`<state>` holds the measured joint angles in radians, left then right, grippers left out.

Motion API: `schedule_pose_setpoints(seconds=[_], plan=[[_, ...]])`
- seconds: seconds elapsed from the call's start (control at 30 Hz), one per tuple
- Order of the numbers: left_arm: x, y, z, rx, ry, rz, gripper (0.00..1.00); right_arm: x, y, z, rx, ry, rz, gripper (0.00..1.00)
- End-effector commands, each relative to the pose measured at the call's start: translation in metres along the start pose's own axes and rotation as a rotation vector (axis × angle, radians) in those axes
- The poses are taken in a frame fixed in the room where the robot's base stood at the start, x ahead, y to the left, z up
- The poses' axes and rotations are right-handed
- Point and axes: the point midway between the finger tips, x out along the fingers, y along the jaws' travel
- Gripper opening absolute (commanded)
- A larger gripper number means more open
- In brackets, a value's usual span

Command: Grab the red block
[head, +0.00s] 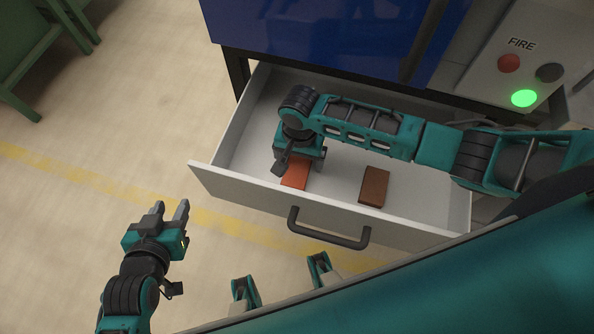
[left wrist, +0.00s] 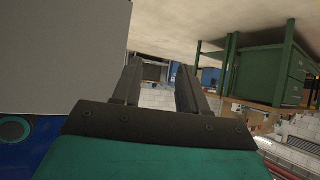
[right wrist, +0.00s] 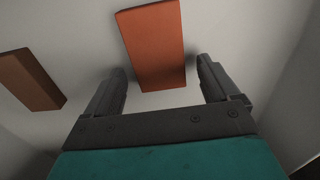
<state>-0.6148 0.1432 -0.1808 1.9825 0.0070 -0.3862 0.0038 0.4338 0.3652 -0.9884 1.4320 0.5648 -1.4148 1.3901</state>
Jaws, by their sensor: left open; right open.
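The red block (head: 296,172) lies in the open white drawer, partly hidden in the head view under my right gripper (head: 299,165). In the right wrist view the red block (right wrist: 153,45) lies ahead, its near end between the lines of the two open fingers (right wrist: 164,88). I cannot tell whether the fingers touch it. A brown block (head: 374,187) lies apart in the same drawer, and it also shows at the left in the right wrist view (right wrist: 30,80). My left gripper (head: 172,209) is open and empty outside the drawer; its fingers also show in the left wrist view (left wrist: 159,80).
The drawer (head: 225,192) has a dark handle (head: 328,238) on its front and walls around the blocks. A blue cabinet (head: 330,35) stands behind it. A panel marked FIRE (head: 521,44) with buttons is at the upper right.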

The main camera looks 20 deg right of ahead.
Motion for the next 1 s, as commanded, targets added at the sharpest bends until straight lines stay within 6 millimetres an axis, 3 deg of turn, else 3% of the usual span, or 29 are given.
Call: schedule_pose_setpoints(seconds=[0.27, 0.9, 1.0], plan=[[0.0001, 0.0008, -0.002, -0.001, 0.004, 0.002, 0.43, 0.0026, -0.0004, -0.0001, 0.0, 0.0, -0.001, 0.87], [0.0001, 0.0002, -0.0023, 0.002, 0.005, 0.002, 0.43, 0.0026, 0.0, -0.0002, 0.0, 0.0, -0.001, 0.26], [0.0001, 0.0002, -0.0024, 0.002, 0.005, 0.002, 0.43, 0.0022, -0.0003, -0.0003, 0.0, 0.0, -0.001, 0.21]])
